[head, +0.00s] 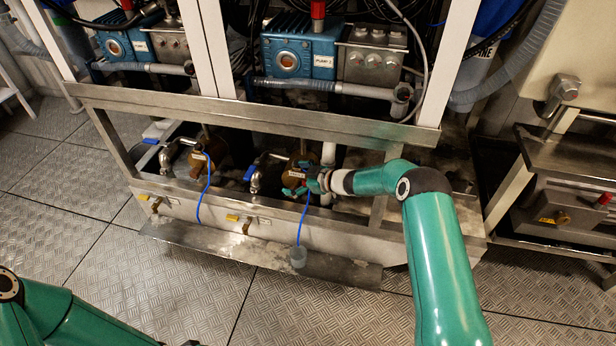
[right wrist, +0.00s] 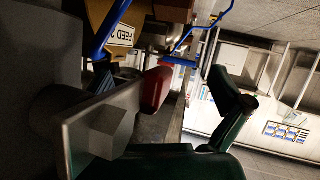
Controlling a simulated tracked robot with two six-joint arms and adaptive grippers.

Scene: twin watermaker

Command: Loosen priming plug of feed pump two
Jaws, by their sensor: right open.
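Feed pump two is the right-hand bronze pump (head: 301,158) in the lower bay in the head view. In the right wrist view its yellow-brown body (right wrist: 103,14) carries a label reading FEED 2, partly cut off. My right gripper (head: 293,182) is at this pump's front lower side, with its fingers open. Close to the wrist camera is a grey hexagonal head (right wrist: 108,128) on a flat plate; I cannot tell for certain whether it is the priming plug. A red part (right wrist: 157,88) lies beyond it. No grip on anything shows. My left gripper is outside the view.
The frame's steel crossbar (head: 240,115) runs above the pumps. A similar bronze pump (head: 213,153) stands left. Blue high-pressure pumps (head: 300,47) sit above. Floor in front is clear.

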